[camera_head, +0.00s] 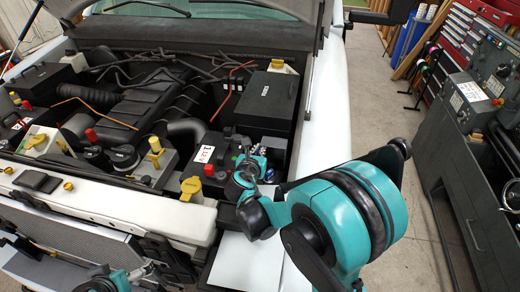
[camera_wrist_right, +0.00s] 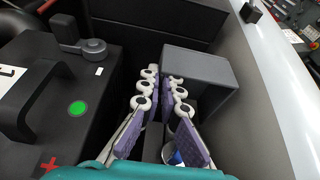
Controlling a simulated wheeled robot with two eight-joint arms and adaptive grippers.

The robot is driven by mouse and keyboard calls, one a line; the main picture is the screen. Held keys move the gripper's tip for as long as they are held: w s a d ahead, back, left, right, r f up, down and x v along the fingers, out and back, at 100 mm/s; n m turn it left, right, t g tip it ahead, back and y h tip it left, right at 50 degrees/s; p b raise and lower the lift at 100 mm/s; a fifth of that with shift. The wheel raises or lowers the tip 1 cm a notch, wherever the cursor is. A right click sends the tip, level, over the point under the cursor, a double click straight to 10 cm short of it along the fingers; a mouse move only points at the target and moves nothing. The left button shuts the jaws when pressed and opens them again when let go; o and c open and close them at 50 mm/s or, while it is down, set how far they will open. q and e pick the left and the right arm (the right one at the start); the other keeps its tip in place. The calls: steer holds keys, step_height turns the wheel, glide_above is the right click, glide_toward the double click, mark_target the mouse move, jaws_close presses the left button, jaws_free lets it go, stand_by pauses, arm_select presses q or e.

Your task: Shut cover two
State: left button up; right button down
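No cover with a readable "two" shows, so I cannot tell which part is cover two. A large black box with a flat lid (camera_head: 267,98) stands at the right rear of the engine bay; its small label is unreadable. In the right wrist view, a grey box-shaped part (camera_wrist_right: 198,68) lies just beyond and right of my right gripper (camera_wrist_right: 162,85). The purple-padded fingers are apart, with no object clearly held between them; contact with the grey part is unclear. In the head view my right gripper (camera_head: 258,168) is low beside the battery.
A black battery with a handle (camera_wrist_right: 45,95) and a green dot stands left of the right gripper. The white fender (camera_head: 325,100) bounds the bay on the right. Yellow and red caps and hoses crowd the left. The raised hood (camera_head: 280,8) hangs above.

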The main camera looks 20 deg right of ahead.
steer(key=shift+a+r, duration=0.15)
steer(key=shift+r, duration=0.05)
arm_select(q)
steer(key=shift+w+d, duration=0.15)
steer(key=shift+w, duration=0.15)
arm_select(e)
steer(key=shift+s+a, duration=0.7)
steer(key=shift+s, duration=0.2)
steer(key=shift+s+a, duration=0.1)
steer(key=shift+a, duration=0.05)
arm_select(q)
steer(key=shift+w+d+f+b, duration=0.15)
steer(key=shift+w+f+b, duration=0.1)
steer(key=shift+f+b, duration=0.25)
arm_select(e)
steer(key=shift+s+a+f, duration=0.3)
steer(key=shift+s+a, duration=0.15)
steer(key=shift+s, duration=0.1)
steer(key=shift+s+a+f, duration=0.25)
steer(key=shift+s+a, duration=0.15)
steer(key=shift+s, duration=0.1)
steer(key=shift+s+a+f, duration=0.1)
arm_select(q)
steer(key=shift+w+d+f+b, duration=0.2)
steer(key=shift+w+f+b, duration=0.1)
steer(key=shift+f+b, duration=0.3)
arm_select(e)
steer(key=shift+s+a+f, duration=0.4)
steer(key=shift+s+f, duration=0.4)
steer(key=shift+s, duration=0.05)
